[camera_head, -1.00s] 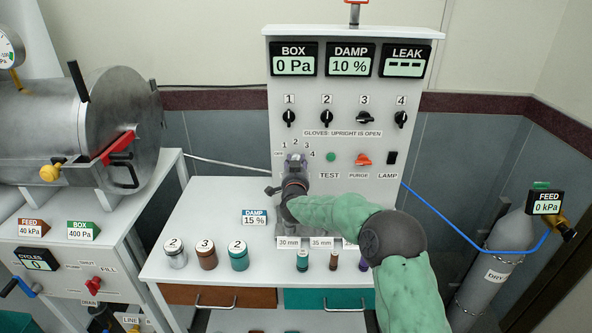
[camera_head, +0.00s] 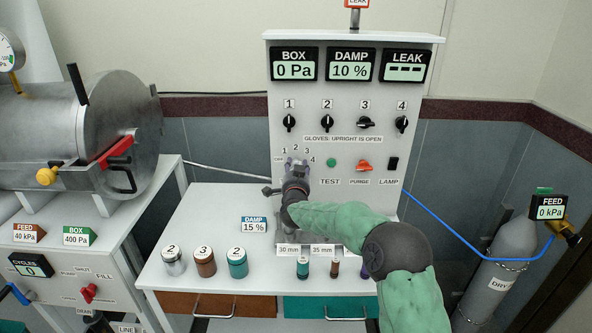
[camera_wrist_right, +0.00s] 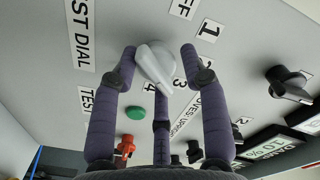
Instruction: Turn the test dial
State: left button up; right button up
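The test dial (camera_wrist_right: 156,64) is a pale knob on the upright panel, with the lettering "TEST DIAL" (camera_wrist_right: 79,33) beside it in the right wrist view. Its lighter bar slants toward the 3 and 4 marks; its exact setting is unclear. My right gripper (camera_wrist_right: 158,52) has its dark fingers spread around the dial, one on each side and a third near the 4. Small gaps seem to show between fingertips and knob. In the head view my right gripper (camera_head: 297,166) reaches the panel's lower left and largely hides the dial. My left gripper is out of view.
The green test button (camera_head: 331,162), red-orange purge knob (camera_head: 364,166) and black lamp switch (camera_head: 393,163) sit right of the dial. Several black glove knobs are above. Jars (camera_head: 205,263) and small vials (camera_head: 303,267) stand on the white bench (camera_head: 200,215) below.

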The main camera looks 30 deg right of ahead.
jog(key=shift+o, duration=0.6)
jog(key=shift+d+r, duration=0.15)
jog(key=shift+r, duration=0.3)
jog(key=shift+s+f, duration=0.1)
jog(key=shift+f, duration=0.25)
jog(key=v, duration=1.2)
